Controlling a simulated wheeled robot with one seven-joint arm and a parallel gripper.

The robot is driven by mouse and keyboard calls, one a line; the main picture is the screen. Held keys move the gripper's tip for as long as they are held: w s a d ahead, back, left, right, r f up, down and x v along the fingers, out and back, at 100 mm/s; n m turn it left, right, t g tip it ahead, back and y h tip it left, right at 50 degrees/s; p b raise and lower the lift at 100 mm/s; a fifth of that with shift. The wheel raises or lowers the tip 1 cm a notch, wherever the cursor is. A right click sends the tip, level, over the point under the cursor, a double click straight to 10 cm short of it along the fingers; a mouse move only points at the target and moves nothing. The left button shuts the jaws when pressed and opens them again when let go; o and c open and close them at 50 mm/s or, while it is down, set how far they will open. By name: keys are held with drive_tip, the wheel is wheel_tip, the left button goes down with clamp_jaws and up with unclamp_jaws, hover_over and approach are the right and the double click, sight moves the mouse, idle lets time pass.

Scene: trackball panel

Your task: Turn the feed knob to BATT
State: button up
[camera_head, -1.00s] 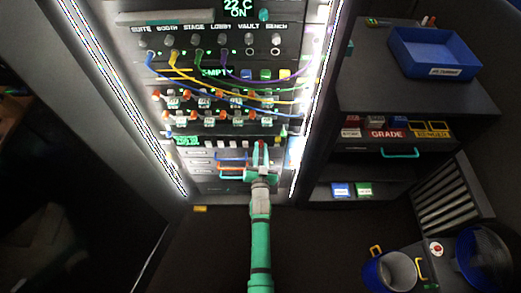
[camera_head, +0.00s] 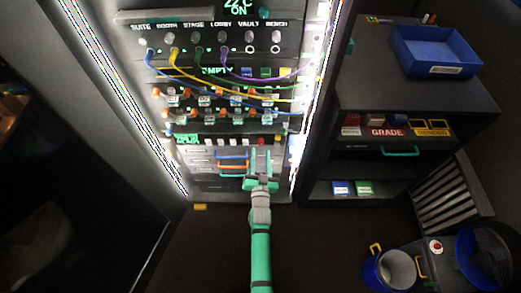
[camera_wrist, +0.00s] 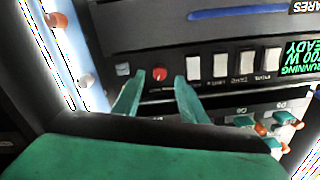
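A small round red control (camera_wrist: 160,73) sits on a dark panel strip in the wrist view, between my fingertips as seen there. It also shows in the head view (camera_head: 262,141), just beyond the gripper. I cannot read its label, so I cannot tell if it is the feed knob. My gripper (camera_wrist: 158,92) is open, with its two green fingers apart on either side of the red control. No contact is visible. In the head view, my gripper (camera_head: 265,158) is at the lower part of the lit rack. No BATT mark is readable.
Several white rocker switches (camera_wrist: 232,64) and a green-lit display (camera_wrist: 300,60) share the strip. Coloured cables (camera_head: 205,80) hang across the rack above. Blue and orange handles (camera_head: 232,162) lie left of the gripper. A dark cabinet with a blue tray (camera_head: 435,50) stands right.

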drive_tip(key=s, duration=0.6)
drive_tip(key=shift+s, duration=0.4)
drive_tip(key=shift+s, duration=0.1)
drive_tip(key=s+r+n+g, duration=0.1)
drive_tip(key=s+r+n, duration=0.15)
drive_tip(key=s, duration=1.95)
drive_tip(key=s+r+g, duration=0.1)
drive_tip(key=s+r, duration=1.2)
drive_tip(key=s, duration=0.2)
drive_tip(key=shift+r+n+g, duration=0.25)
drive_tip(key=shift+n+g, duration=0.05)
drive_tip(key=shift+n, duration=0.05)
